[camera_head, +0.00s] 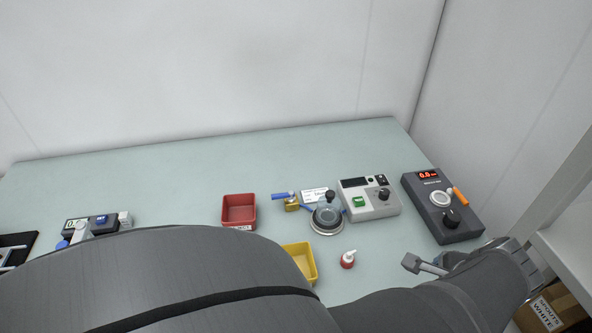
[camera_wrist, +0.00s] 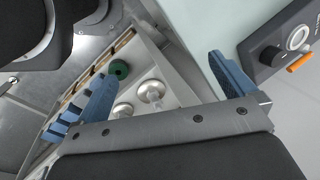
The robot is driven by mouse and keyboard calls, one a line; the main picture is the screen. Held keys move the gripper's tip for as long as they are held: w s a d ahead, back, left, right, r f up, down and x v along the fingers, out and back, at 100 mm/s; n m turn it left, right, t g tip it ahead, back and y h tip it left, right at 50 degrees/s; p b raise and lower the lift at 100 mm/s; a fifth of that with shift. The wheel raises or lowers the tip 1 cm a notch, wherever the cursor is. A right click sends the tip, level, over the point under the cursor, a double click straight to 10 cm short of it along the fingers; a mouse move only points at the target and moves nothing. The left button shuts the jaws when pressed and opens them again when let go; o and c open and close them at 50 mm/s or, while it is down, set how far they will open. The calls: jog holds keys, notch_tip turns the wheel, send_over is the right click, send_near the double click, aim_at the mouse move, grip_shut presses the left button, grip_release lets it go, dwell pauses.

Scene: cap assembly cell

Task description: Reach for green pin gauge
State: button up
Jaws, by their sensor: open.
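The green pin gauge appears as a small green round piece with a dark centre (camera_wrist: 119,69) in the wrist view. It sits in a light tray or rack (camera_wrist: 180,82), beyond the tip of the left blue finger and apart from it. My gripper (camera_wrist: 160,68) is open, with its two blue fingers spread wide and nothing between the tips. In the head view my arm covers the front of the bench, and the green gauge cannot be made out there.
Two silver round-topped pieces (camera_wrist: 151,91) stand near the green one. A dark device with an orange handle (camera_head: 442,206) is at the bench's right. A grey tester (camera_head: 369,198), red bin (camera_head: 239,209), yellow bin (camera_head: 309,264) and small red-and-white bottle (camera_head: 348,260) stand leftward. The bench's back is clear.

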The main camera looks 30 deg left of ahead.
jog(key=w+a+r+n+g, duration=0.2)
jog(key=a+n, duration=0.4)
jog(key=a, duration=0.6)
jog(key=w+a+r+n+g, duration=0.1)
jog(key=w+a+r+n, duration=0.3)
jog(key=a, duration=0.8)
jog(key=s+a+r+n+h, duration=0.1)
jog(key=s+a+r+n, duration=0.2)
jog(key=s+a+n, duration=1.25)
jog(key=s+a+f+m, duration=0.1)
jog(key=f, duration=0.2)
jog(key=s+a+f+m, duration=0.1)
jog(key=a+f, duration=0.1)
jog(key=f, duration=0.1)
jog(key=s+a+f+m, duration=0.1)
jog(key=f, duration=0.3)
jog(key=shift+a, duration=0.25)
notch_tip(320, 180, up, 10)
